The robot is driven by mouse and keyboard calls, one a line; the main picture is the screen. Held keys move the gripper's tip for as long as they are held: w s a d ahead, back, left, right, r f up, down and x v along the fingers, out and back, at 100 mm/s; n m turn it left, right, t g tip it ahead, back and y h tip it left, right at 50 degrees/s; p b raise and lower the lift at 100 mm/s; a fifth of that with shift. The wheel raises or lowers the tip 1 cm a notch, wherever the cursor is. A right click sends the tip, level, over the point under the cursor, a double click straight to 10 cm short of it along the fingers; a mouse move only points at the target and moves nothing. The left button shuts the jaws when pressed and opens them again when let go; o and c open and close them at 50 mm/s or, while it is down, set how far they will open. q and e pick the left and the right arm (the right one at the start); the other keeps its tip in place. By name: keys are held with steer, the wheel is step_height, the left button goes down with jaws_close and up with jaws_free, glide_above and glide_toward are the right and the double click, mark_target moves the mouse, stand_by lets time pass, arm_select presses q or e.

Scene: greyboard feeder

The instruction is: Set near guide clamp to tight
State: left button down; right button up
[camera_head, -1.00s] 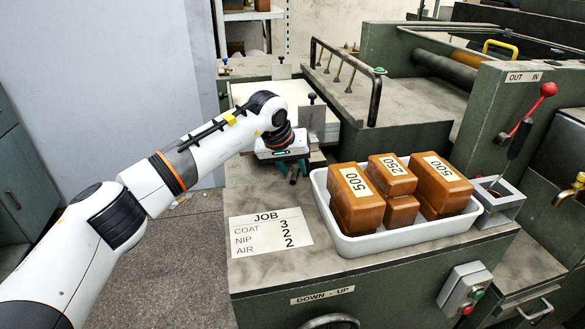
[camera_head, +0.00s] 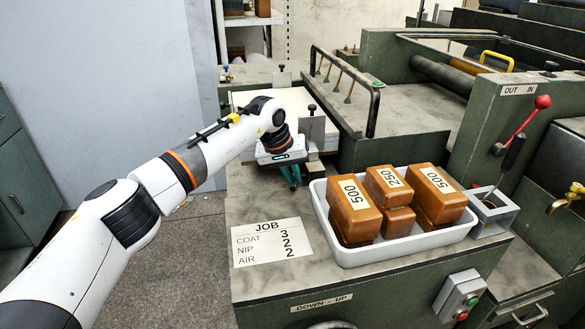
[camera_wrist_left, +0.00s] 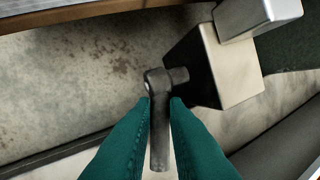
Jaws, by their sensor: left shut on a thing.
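The near guide clamp shows in the left wrist view as a dark block with a pale face (camera_wrist_left: 235,72) and a short dark metal lever (camera_wrist_left: 159,140) at its side. My left gripper (camera_wrist_left: 160,106) has its two green fingers closed on either side of this lever. In the head view, my left gripper (camera_head: 291,180) points down at the bench beside the upright metal guide plate (camera_head: 312,132). The wrist body hides the lever there. I cannot read a tight or loose mark. My right gripper is not in view.
A white tray (camera_head: 392,246) with several brown labelled blocks (camera_head: 350,215) stands right of the gripper. A JOB card (camera_head: 272,242) lies in front on the bench. A red-knobbed lever (camera_head: 527,120) stands at the right. A bent metal rail (camera_head: 345,88) rises behind.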

arm_select(q)
steer(key=shift+w+r+g+p, duration=0.2)
steer(key=shift+g+p, duration=0.2)
steer(key=shift+g, duration=0.1)
steer(key=shift+w, duration=0.1)
steer(key=shift+w+a+g+h, duration=0.15)
steer(key=shift+g+h, duration=0.25)
steer(key=shift+g, duration=0.3)
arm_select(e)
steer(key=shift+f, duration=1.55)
arm_select(q)
steer(key=c, duration=1.4)
jaws_free()
steer(key=shift+c, duration=0.2)
